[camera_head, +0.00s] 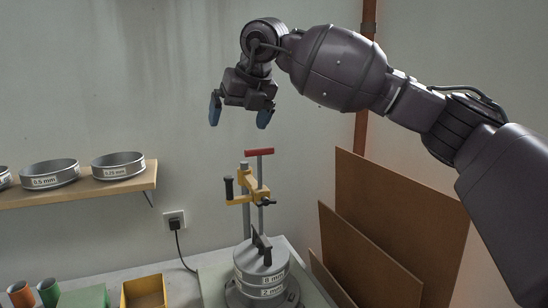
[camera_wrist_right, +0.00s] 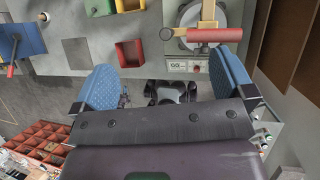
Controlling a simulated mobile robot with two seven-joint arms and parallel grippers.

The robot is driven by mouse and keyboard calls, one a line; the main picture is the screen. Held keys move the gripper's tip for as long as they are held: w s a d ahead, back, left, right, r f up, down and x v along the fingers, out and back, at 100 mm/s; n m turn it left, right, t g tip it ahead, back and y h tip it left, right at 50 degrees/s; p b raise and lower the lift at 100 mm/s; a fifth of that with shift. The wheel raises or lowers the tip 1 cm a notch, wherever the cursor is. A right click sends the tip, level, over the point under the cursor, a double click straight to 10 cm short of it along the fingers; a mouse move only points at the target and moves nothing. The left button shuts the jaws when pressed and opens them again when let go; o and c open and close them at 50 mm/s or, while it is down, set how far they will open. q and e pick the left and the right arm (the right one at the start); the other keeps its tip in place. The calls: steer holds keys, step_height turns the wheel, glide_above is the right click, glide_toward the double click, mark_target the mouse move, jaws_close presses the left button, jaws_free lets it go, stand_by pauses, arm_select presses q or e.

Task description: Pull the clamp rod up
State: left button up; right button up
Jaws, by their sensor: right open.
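The clamp rod's red crossbar handle (camera_head: 259,152) tops a thin upright rod (camera_head: 260,172) beside the yellow clamp arm (camera_head: 247,186) on the sieve shaker. Below it stands a stack of round metal sieves (camera_head: 262,262) labelled 8 mm and 2 mm. My right gripper (camera_head: 240,113) is open and empty, above and slightly left of the handle, fingers pointing down. In the right wrist view, the red handle (camera_wrist_right: 215,35) lies beyond the right blue finger, apart from it. My left gripper is not in view.
A wooden shelf (camera_head: 120,185) with several sieves is on the left wall. A yellow box (camera_head: 144,292) and a green container (camera_head: 48,291) stand at the lower left. Brown boards (camera_head: 400,210) lean on the right. A socket with a plug (camera_head: 174,220) is on the wall.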

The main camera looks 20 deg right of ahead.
mark_target(260, 152)
steer(key=d+f+m+h, duration=0.1)
steer(key=f, duration=0.2)
steer(key=w+d+f+m+h+p, duration=0.1)
steer(key=d+f, duration=0.1)
steer(key=f, duration=0.1)
steer(key=w+d+f+m+h+p, duration=0.1)
steer(key=d+f, duration=0.1)
steer(key=f, duration=0.1)
steer(key=shift+w+g, duration=0.25)
steer(key=shift+g, duration=0.15)
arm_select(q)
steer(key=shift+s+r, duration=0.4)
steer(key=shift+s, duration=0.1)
arm_select(e)
steer(key=shift+x, duration=0.95)
